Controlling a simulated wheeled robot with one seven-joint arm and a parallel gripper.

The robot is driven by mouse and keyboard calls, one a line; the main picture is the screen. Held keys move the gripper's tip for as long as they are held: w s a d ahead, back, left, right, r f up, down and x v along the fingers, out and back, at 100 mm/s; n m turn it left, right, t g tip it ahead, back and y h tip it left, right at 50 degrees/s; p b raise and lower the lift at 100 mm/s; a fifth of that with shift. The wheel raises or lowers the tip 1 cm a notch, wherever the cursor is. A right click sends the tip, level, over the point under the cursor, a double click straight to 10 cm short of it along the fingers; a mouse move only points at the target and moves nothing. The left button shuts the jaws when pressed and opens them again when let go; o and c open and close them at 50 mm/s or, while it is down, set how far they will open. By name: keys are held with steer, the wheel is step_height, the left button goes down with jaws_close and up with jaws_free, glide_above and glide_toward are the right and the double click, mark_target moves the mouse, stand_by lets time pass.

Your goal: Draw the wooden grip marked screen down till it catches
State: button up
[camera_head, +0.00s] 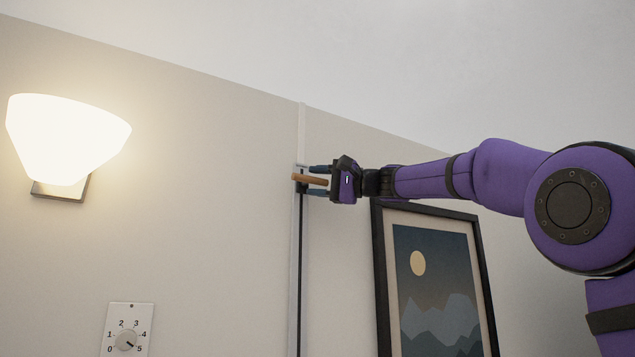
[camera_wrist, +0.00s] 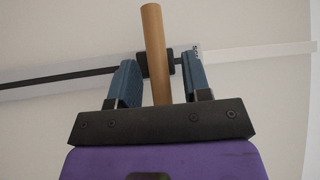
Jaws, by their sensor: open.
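The wooden grip (camera_head: 299,177) is a tan rod standing out from a slider near the top of a narrow upright track (camera_head: 297,255) on the wall. In the wrist view the rod (camera_wrist: 154,45) rises from a dark carriage, beside a small label (camera_wrist: 197,49) too small to read with certainty. My gripper (camera_head: 312,180) is open, its two blue fingers on either side of the rod. In the wrist view, gaps show between the rod and both fingers (camera_wrist: 160,75). No screen cloth is visible.
A lit wall lamp (camera_head: 65,138) is at the left. A dial plate (camera_head: 129,330) numbered 0 to 5 is below it. A framed mountain picture (camera_head: 436,285) hangs right of the track, under my arm. The wall around the track is otherwise bare.

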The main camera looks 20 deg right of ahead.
jaws_close()
steer(key=shift+f, duration=0.15)
step_height(320, 180, down, 43)
jaws_free()
steer(key=shift+d, duration=0.1)
stand_by(0.8)
steer(key=v, duration=1)
steer(key=shift+s+d, duration=0.25)
